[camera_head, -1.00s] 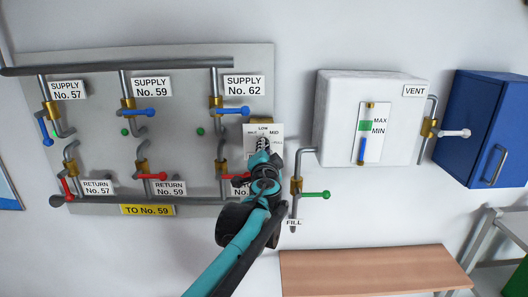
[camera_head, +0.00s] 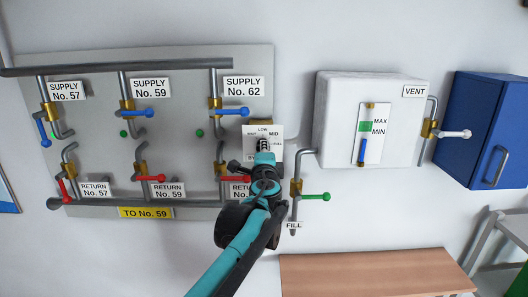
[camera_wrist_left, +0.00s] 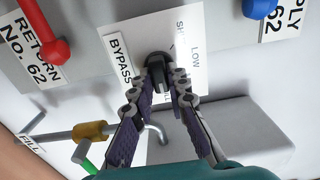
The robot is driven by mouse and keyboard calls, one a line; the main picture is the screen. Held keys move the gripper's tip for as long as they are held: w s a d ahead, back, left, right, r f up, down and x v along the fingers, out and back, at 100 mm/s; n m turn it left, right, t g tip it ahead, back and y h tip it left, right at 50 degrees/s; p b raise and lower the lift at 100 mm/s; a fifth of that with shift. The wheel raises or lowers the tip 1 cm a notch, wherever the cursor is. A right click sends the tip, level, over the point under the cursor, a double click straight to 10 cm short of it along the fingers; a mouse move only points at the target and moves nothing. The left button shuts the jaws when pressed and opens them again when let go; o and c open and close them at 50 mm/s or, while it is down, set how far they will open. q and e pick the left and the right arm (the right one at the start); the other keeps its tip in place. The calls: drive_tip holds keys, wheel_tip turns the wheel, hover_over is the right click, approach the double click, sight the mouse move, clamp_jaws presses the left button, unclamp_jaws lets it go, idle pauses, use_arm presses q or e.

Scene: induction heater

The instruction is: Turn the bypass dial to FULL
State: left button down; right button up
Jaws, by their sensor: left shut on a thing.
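The bypass dial (camera_wrist_left: 157,68) is a black knob on a white card (camera_wrist_left: 188,50) marked BYPASS, with LOW and part of SHUT readable in the left wrist view. In the head view the card (camera_head: 276,132) shows LOW at its top, MID at upper right and FULL at right. The knob there is mostly hidden behind my gripper. My left gripper (camera_wrist_left: 162,82) is shut on the dial, one finger on each side of the knob. It also shows in the head view (camera_head: 264,148), reaching up from below. Which mark the knob points to I cannot tell. My right gripper is out of view.
Close right of the card is the fill pipe with a green-handled valve (camera_head: 316,197). The blue-handled supply No. 62 valve (camera_head: 232,111) is just above left. A white tank (camera_head: 340,110) stands to the right. A wooden bench (camera_head: 370,272) is below.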

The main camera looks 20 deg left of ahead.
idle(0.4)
use_arm(q)
drive_tip(key=c, duration=1.5)
unclamp_jaws()
drive_tip(key=v, duration=1.2)
